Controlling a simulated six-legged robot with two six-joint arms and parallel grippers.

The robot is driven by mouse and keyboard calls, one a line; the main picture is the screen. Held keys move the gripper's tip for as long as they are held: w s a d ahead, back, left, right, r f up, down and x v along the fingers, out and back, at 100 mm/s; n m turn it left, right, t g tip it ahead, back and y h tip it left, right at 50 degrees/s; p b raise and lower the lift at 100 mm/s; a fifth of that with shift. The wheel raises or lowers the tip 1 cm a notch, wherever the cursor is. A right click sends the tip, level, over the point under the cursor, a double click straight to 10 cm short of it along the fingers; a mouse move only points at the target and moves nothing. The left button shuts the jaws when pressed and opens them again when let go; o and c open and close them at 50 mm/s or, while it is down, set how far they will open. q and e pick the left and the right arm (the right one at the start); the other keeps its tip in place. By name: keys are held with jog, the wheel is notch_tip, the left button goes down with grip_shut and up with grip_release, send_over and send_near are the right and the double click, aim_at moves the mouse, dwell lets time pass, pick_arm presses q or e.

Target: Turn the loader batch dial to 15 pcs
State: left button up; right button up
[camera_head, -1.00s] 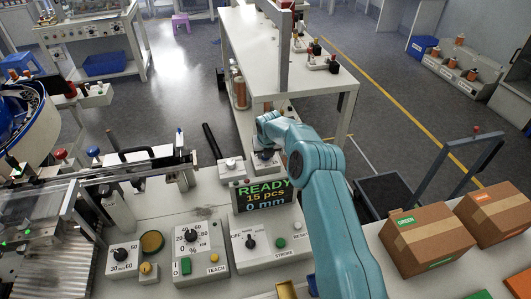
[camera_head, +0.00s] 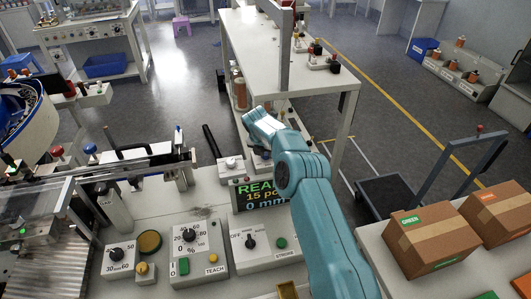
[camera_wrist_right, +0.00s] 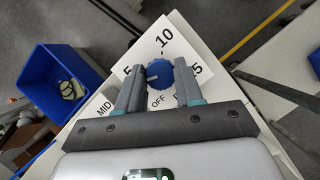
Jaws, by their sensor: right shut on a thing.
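The dial is a blue knob (camera_wrist_right: 160,73) on a white plate (camera_wrist_right: 185,38), seen in the right wrist view. The plate shows 10 above the knob, OFF below it, a partly hidden figure at the left and a 5 at the right. A light mark lies on the knob's left side. My right gripper (camera_wrist_right: 160,85) is shut on the knob, a finger on each side. My left gripper is not in view.
Control boxes with knobs and buttons (camera_head: 190,250) stand on the bench below the display. Two cardboard boxes (camera_head: 425,238) stand at the right. A blue bin (camera_wrist_right: 62,85) lies left of the dial in the wrist view.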

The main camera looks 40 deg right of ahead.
jog(key=shift+m+g, duration=0.3)
jog(key=shift+m, duration=0.7)
jog(key=shift+w+r+p, duration=0.1)
jog(key=shift+p, duration=0.2)
jog(key=o, duration=1)
jog(key=shift+a, duration=0.1)
jog(key=shift+o, duration=0.2)
jog(key=shift+h, duration=0.3)
jog(key=shift+a+r, duration=0.1)
jog(key=shift+r, duration=0.2)
jog(key=b+v, duration=0.1)
jog(key=v, duration=1.4)
jog(key=shift+r+b, duration=0.3)
jog(key=shift+r, duration=0.1)
